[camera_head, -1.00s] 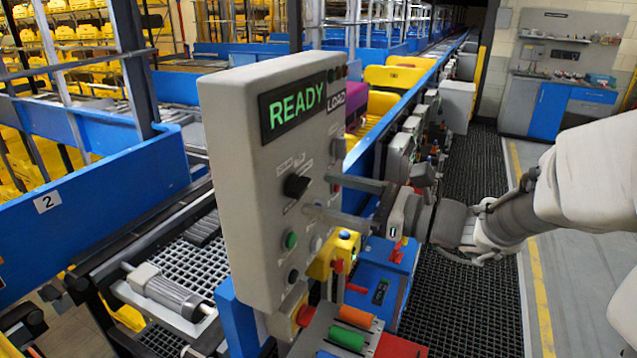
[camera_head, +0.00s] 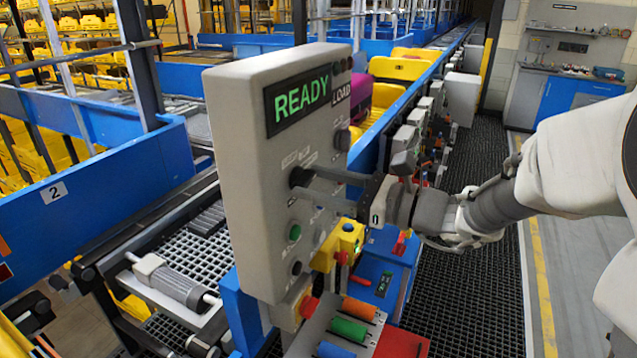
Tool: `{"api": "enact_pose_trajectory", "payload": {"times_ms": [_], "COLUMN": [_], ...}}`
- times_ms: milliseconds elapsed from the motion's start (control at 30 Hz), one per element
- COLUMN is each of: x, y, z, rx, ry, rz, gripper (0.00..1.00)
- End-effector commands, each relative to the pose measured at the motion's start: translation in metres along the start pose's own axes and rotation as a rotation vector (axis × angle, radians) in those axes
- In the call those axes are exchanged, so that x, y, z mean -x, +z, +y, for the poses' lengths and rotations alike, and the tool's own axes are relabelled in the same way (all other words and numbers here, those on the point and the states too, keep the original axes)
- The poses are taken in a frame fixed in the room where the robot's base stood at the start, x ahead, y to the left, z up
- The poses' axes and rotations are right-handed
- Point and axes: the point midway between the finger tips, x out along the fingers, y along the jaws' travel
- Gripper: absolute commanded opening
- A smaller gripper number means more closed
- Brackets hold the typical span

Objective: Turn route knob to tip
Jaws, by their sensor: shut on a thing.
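The grey control box (camera_head: 240,200) stands upright in the middle, with a screen reading "READY" in green (camera_head: 300,101). A black rotary knob (camera_head: 299,176), which I take for the route knob, sits on its face below the screen. The small labels around it are too fine to read, so its setting is unclear. My gripper (camera_head: 308,184) reaches in from the right with its two long fingers at the knob, one above and one below. It is shut on the knob. The fingers hide part of the knob and the panel beside it.
A green button (camera_head: 295,232) sits below the knob, and another black knob (camera_head: 342,140) sits to its upper right. A yellow box (camera_head: 338,246) and colored rollers (camera_head: 348,330) are low in front. The blue conveyor runs behind. Dark floor matting (camera_head: 470,290) is clear at right.

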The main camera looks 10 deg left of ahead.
Motion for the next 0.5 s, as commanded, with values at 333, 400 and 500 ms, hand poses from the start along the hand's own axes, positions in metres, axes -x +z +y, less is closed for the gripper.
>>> {"api": "enact_pose_trajectory", "payload": {"times_ms": [333,400,500], "x": [0.0002,0.0002,0.0001], "y": [-0.0023,-0.0033,-0.0050], "z": [0.0006,0.0010,0.0013], "rx": [0.040,0.070,0.128], "ry": [0.000,0.001,0.001], "rz": [0.000,-0.001,-0.001], "gripper": [0.04,0.04,0.04]}}
